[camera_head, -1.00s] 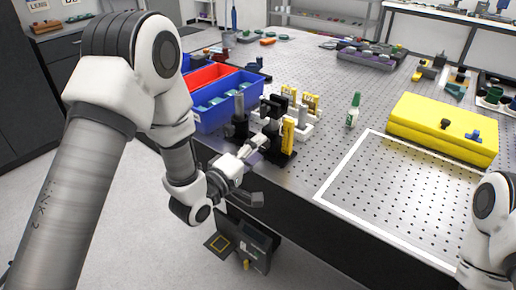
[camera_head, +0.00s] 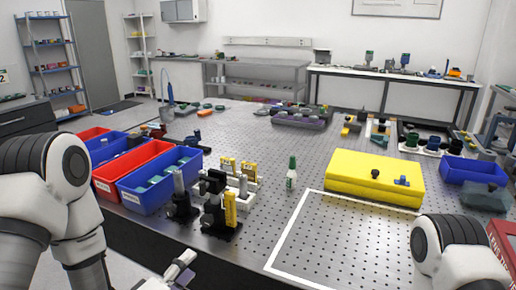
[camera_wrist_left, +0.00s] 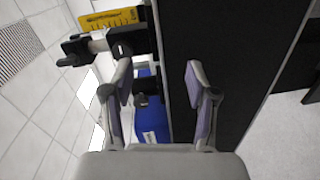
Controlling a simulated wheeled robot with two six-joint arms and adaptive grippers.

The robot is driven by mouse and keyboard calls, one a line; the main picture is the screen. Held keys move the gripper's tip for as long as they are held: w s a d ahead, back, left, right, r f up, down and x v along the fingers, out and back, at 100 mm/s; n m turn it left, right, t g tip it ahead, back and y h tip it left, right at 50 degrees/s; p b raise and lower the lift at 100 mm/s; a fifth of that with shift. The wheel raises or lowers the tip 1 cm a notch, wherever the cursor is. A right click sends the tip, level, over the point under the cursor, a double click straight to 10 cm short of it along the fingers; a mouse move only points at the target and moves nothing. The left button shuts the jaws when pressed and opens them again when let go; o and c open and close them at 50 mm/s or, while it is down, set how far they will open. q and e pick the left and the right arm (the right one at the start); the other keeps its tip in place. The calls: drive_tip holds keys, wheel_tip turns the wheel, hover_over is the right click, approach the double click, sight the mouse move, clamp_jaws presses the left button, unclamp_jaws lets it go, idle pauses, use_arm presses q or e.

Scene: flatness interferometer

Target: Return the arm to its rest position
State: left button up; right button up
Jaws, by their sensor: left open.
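My left arm (camera_head: 50,200) is at the left edge of the head view, with its elbow high. My left gripper (camera_head: 180,272) shows only in part at the bottom of that view, in front of the bench's near edge. In the left wrist view its two fingers (camera_wrist_left: 159,78) are apart with nothing between them. Part of my right arm (camera_head: 452,250) is at the lower right of the head view; its gripper is out of view.
Black post mounts (camera_head: 215,205) stand near the bench (camera_head: 255,240) edge. Blue and red bins (camera_head: 150,190) are left of them. A green-capped bottle (camera_head: 291,177) and a yellow block (camera_head: 372,180) stand farther right. The bench's dark side (camera_wrist_left: 220,40) is close to the gripper.

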use_arm(q)
drive_tip(key=s+f+m+g+y, duration=0.15)
drive_tip(key=s+f+g, duration=0.4)
drive_tip(key=f, duration=0.85)
drive_tip(key=s+a+f+m+g+y, duration=0.2)
drive_tip(key=s+f+m+g, duration=0.3)
drive_tip(key=s, duration=0.5)
drive_tip(key=s+a+f+m+g+y+p, duration=0.1)
drive_tip(key=s+f+m+g, duration=0.4)
drive_tip(key=s, duration=0.5)
wheel_tip(320, 180, down, 2)
drive_tip(key=shift+s+a+f+y, duration=0.1)
drive_tip(key=shift+s+a+y, duration=0.05)
drive_tip(key=shift+a+y, duration=0.75)
